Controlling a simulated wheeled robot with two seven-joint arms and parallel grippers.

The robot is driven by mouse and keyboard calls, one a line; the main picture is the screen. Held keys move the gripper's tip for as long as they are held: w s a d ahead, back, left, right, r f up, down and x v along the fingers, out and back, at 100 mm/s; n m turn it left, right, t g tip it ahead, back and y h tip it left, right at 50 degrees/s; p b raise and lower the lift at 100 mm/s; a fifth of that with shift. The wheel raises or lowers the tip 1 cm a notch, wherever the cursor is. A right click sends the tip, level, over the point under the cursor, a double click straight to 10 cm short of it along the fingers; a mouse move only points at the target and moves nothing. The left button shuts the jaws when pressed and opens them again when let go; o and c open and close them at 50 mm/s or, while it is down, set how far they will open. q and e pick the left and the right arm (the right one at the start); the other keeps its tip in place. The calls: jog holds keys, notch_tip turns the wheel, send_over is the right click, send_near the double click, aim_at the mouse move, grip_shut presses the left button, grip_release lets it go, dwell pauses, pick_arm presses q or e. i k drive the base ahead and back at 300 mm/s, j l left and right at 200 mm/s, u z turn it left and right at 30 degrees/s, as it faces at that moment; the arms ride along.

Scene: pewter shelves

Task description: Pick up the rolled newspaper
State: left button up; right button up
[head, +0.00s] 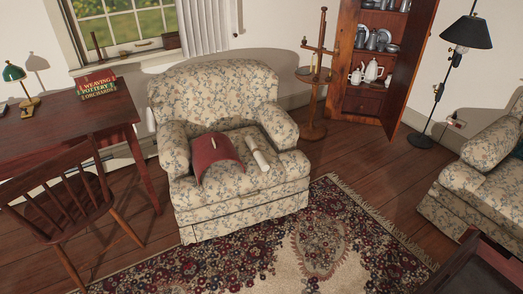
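The rolled newspaper appears to be the pale, off-white roll (257,153) lying on the seat of the floral armchair (240,213), toward its right side. A dark red cloth or book-like item (213,157) lies to its left on the same seat, draped toward the front edge. A small pale object on top of the red item is too small to make out. Neither of my grippers shows in the head view.
A wooden desk (60,125) and chair (75,200) stand at left. A patterned rug (290,255) covers the floor in front of the armchair. A candle stand (315,100), an open cabinet (360,105) and a floral sofa (470,185) are to the right.

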aim_at(264, 165)
jog(key=i+j, duration=0.55)
jog(key=i+l+u, duration=0.1)
jog(key=i, duration=0.35)
jog(key=i+l+u, duration=0.15)
jog(key=i, duration=0.25)
jog(key=i+l, duration=0.15)
jog(key=l, duration=0.2)
jog(key=i+l, duration=0.2)
jog(key=l, duration=0.15)
jog(key=i+l+u, duration=0.1)
jog(key=l, duration=0.25)
jog(key=i+l, duration=0.2)
jog(key=l, duration=0.2)
jog(key=i+l+u, duration=0.1)
jog(key=l, duration=0.25)
jog(key=i+l, duration=0.2)
jog(key=l, duration=0.2)
